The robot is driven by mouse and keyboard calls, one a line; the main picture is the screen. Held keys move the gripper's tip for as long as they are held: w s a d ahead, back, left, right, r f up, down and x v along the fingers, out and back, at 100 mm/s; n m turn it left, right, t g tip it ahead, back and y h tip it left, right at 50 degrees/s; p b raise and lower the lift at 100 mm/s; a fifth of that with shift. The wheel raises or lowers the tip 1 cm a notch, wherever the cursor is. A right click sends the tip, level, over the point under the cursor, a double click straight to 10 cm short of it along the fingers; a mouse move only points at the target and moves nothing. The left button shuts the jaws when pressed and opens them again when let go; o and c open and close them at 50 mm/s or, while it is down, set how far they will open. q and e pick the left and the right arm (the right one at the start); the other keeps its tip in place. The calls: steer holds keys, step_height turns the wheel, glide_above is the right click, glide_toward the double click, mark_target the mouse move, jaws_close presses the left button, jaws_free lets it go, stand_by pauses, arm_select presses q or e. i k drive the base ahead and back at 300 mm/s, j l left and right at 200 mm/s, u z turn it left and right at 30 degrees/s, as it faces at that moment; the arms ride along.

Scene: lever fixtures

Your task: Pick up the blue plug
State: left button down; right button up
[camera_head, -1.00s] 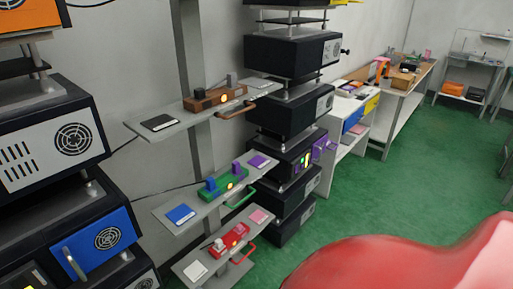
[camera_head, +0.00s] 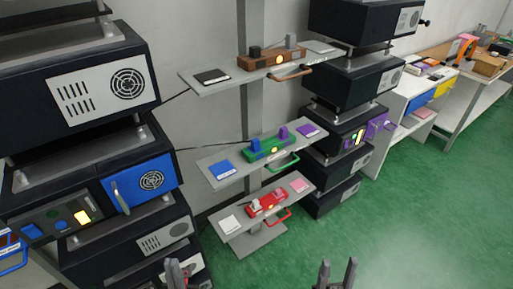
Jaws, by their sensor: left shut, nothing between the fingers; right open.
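The blue plug (camera_head: 256,144) stands upright at the left end of a green block (camera_head: 268,151) on the middle shelf. A purple plug (camera_head: 283,132) stands at the block's right end, with a lit yellow button between them. A flat blue pad (camera_head: 222,169) lies on the shelf to the left, and a purple pad (camera_head: 308,130) to the right. My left gripper (camera_head: 179,272) is at the bottom edge, shut and empty, far below the blue plug. My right gripper (camera_head: 337,270) is at the bottom edge, open and empty, also well clear of it.
A brown block (camera_head: 275,61) sits on the shelf above, and a red block (camera_head: 266,205) on the shelf below. Dark equipment stacks stand left (camera_head: 75,85) and right (camera_head: 345,75) of the shelves. Green floor (camera_head: 430,200) is free at the right.

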mark_target(255, 143)
steer(key=i+j+z, duration=0.1)
steer(key=i+z, duration=0.25)
steer(key=i+j+z, duration=0.2)
steer(key=i+z, duration=0.2)
steer(key=i+j+z, duration=0.35)
